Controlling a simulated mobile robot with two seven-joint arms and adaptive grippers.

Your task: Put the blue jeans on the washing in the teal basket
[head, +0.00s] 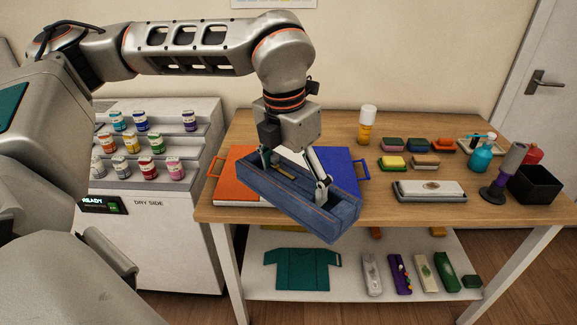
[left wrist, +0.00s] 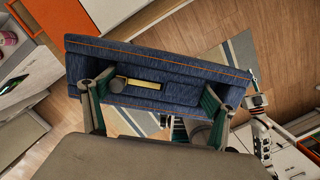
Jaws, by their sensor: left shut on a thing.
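The blue jeans (head: 285,203) are a folded dark denim bundle with orange stitching. My left gripper (head: 294,176) is shut on them from above, with one finger near each end. The jeans hang tilted in front of the table's left part, lower at the right. In the left wrist view the jeans (left wrist: 165,60) span the two fingers, and a small yellowish strip lies on the denim. I cannot make out the teal basket or the washing in either view.
Bottles, sponges and a black box (head: 535,185) stand on the wooden table. A stepped bottle rack (head: 205,140) stands left.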

